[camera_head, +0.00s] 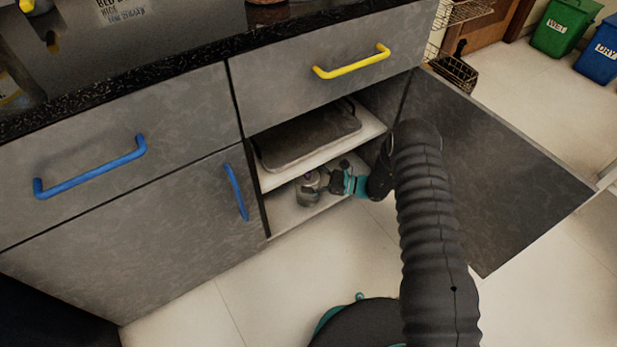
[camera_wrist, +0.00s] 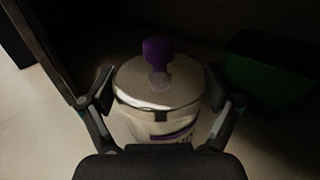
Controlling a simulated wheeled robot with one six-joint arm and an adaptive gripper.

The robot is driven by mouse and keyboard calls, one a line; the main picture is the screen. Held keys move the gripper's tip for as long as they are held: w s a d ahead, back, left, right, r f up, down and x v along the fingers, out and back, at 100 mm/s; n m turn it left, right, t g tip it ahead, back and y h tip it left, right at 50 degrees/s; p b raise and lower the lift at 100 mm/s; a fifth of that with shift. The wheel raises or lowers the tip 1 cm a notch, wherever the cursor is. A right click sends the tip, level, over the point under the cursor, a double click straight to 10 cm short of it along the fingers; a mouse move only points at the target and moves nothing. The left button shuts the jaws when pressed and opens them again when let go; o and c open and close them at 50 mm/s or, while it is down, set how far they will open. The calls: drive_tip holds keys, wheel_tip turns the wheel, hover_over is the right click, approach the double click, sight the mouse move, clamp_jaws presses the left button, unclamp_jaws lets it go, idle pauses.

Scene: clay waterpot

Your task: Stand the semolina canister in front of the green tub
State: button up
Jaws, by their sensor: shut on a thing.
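In the wrist view a metal canister (camera_wrist: 150,95) with a purple knob on its lid stands upright between my fingers. A purple band and a label show low on its front; the lettering is too cut off to read. My gripper (camera_wrist: 160,110) is shut on the canister, one finger on each side. The green tub (camera_wrist: 258,80) stands in the dark to the right of the canister, apart from it. In the head view my gripper (camera_head: 328,181) reaches into the open cupboard and holds the canister (camera_head: 308,190) at the lower shelf. The tub is hidden there.
The cupboard's upper shelf (camera_head: 358,131) carries a dark flat tray (camera_head: 305,137) just above my gripper. The open door (camera_head: 490,170) stands to the right of my arm. A closed drawer with a yellow handle (camera_head: 352,62) is above. Bare lower shelf (camera_head: 285,218) shows at its front edge.

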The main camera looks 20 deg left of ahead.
drive_tip(key=o, duration=1.5)
drive_tip(key=shift+f, duration=0.1)
drive_tip(key=d, duration=0.8)
drive_tip(key=w+d, duration=0.1)
drive_tip(key=d, duration=0.3)
